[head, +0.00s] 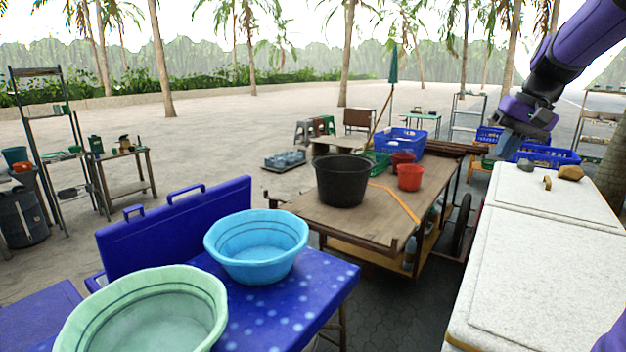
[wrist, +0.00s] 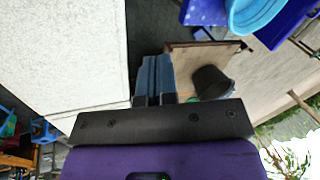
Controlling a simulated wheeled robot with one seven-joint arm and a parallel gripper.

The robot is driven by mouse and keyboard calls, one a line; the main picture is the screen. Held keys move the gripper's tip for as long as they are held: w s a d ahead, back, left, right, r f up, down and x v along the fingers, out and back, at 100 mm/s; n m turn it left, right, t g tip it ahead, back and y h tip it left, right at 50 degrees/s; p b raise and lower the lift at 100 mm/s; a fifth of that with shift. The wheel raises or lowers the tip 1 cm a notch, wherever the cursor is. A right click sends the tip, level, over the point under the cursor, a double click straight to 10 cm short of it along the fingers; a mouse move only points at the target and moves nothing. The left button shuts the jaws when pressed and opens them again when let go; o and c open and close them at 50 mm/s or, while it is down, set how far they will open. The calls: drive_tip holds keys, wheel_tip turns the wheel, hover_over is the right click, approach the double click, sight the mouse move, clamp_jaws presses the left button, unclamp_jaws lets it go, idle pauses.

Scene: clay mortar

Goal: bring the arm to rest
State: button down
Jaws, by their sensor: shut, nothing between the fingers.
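My gripper (head: 506,146) hangs from my purple and black arm at the upper right of the head view, above the far left end of a white-topped counter. In the wrist view my gripper's two blue-grey fingers (wrist: 154,76) lie side by side, shut and empty. The ground and a wooden cart lie beneath and beyond them in that view.
The white counter (head: 545,265) fills the right, with a brown lump (head: 570,173) on it. A wooden cart (head: 372,225) carries a black tub (head: 342,180) and red buckets. A blue table (head: 290,305) holds a blue basin (head: 256,245) and a green basin (head: 150,318).

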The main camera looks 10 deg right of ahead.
drive_tip(key=s+a+n+h, duration=0.15)
drive_tip(key=s+a, duration=0.25)
drive_tip(key=a, duration=0.4)
drive_tip(key=s+a+n, duration=0.2)
drive_tip(key=s+a, duration=0.3)
drive_tip(key=a, duration=0.2)
drive_tip(key=s+a+f+n+t, duration=0.2)
drive_tip(key=s+a+f, duration=0.2)
drive_tip(key=s, duration=0.5)
drive_tip(key=a+h, duration=0.1)
drive_tip(key=a, duration=0.1)
drive_tip(key=shift+s+a+f+t, duration=0.15)
drive_tip(key=shift+s+a+t, duration=0.1)
drive_tip(key=shift+a+t, duration=0.15)
drive_tip(key=shift+d, duration=0.1)
